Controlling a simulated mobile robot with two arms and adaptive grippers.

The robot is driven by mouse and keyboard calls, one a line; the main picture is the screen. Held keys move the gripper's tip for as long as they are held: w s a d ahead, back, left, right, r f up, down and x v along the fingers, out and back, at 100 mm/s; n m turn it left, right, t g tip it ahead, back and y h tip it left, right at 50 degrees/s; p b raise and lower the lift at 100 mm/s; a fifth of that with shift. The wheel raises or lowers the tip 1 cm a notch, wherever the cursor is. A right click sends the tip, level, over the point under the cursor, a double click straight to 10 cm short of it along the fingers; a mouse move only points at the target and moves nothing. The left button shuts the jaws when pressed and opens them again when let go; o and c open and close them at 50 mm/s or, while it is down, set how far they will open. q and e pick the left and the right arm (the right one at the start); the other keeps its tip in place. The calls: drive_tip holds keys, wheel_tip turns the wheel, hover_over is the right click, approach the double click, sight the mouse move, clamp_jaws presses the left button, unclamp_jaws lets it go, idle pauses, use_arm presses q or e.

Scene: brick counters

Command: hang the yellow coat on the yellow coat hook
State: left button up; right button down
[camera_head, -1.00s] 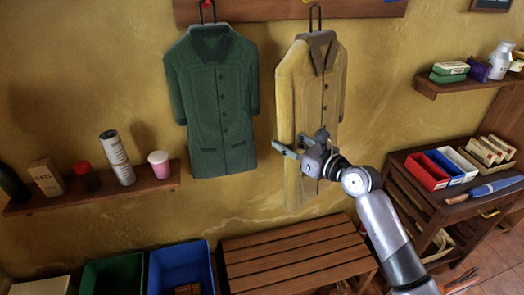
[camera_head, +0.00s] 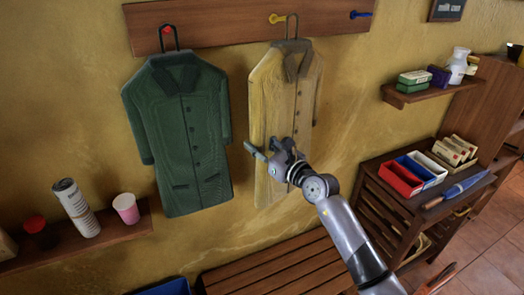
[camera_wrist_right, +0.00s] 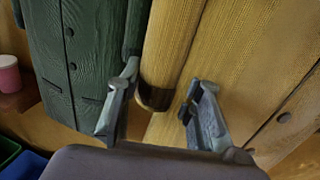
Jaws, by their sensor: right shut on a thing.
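The yellow coat (camera_head: 265,95) is upright in front of the wall, right of the green coat. Its dark hanger loop (camera_head: 291,27) is at the height of the yellow coat hook (camera_head: 277,18) and slightly right of it. I cannot tell how far the loop stands in front of the hook. My right gripper (camera_head: 270,155) is shut on the yellow coat at its lower left part. In the right wrist view its fingers (camera_wrist_right: 160,112) are on either side of the coat's sleeve (camera_wrist_right: 172,50). My left gripper is not in view.
The green coat (camera_head: 185,130) hangs by the red hook (camera_head: 167,30) on the wooden rail (camera_head: 225,20). A blue hook (camera_head: 360,14) is bare at the right. A slatted bench (camera_head: 270,270) stands below. A shelf (camera_head: 440,92) and side table (camera_head: 405,200) are at right.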

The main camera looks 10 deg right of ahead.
drive_tip(key=shift+w+r+b, duration=0.2)
drive_tip(key=shift+w+b, duration=0.25)
drive_tip(key=shift+b, duration=0.1)
drive_tip(key=shift+w+a+f+b, duration=0.1)
drive_tip(key=shift+w+a+b, duration=0.05)
drive_tip(key=shift+w+b, duration=0.35)
drive_tip(key=shift+w+a+f+b, duration=0.1)
drive_tip(key=shift+w+b, duration=0.2)
drive_tip(key=shift+w, duration=0.3)
drive_tip(key=shift+w+a+f+b, duration=0.15)
drive_tip(key=shift+w+f+b, duration=0.05)
drive_tip(key=shift+w+b, duration=0.55)
drive_tip(key=shift+w+a+f+b, duration=0.15)
drive_tip(key=shift+w+b, duration=0.45)
drive_tip(key=shift+w, duration=0.25)
drive_tip(key=shift+f, duration=0.1)
drive_tip(key=c, duration=1)
unclamp_jaws()
drive_tip(key=shift+c, duration=0.2)
drive_tip(key=shift+f, duration=0.1)
